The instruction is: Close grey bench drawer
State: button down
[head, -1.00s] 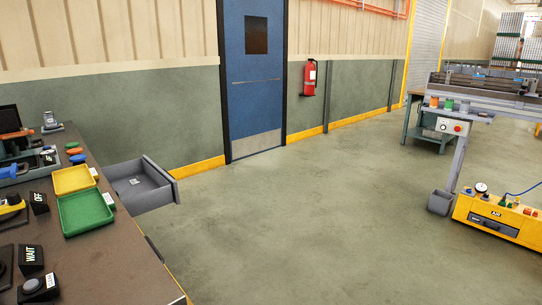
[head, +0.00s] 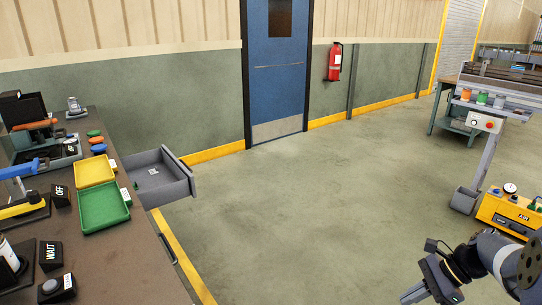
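The grey drawer (head: 176,164) sticks out from the far right side of the bench (head: 135,254), pulled well open. Its inside shows from above, with a small pale label or item on its floor and a small green thing near the bench side. My gripper (head: 422,292) is at the bottom right, over the floor and far from the drawer. It is cut off by the lower edge, and I cannot tell whether its fingers are apart. I see nothing held in it.
Yellow (head: 96,170) and green (head: 104,207) trays lie on the bench. A second, closed drawer handle (head: 167,249) shows on its side. Open floor (head: 300,210) lies between bench and gripper.

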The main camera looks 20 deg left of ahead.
aim_at(174, 181)
jog(key=i+u, duration=0.15)
jog(key=i, duration=0.35)
jog(key=i+l+u, duration=0.2)
jog(key=i, duration=0.25)
jog(key=i+l+u, duration=0.15)
jog(key=i, duration=0.3)
jog(key=i+j+u, duration=0.45)
jog(key=i+u, duration=0.25)
jog(key=i, duration=0.25)
jog(key=i+u, duration=0.3)
jog(key=i, duration=0.2)
jog(key=i+j, duration=0.5)
jog(key=j, duration=0.25)
jog(key=i+j, duration=0.25)
jog(key=j+z, duration=0.05)
jog(key=j, duration=0.05)
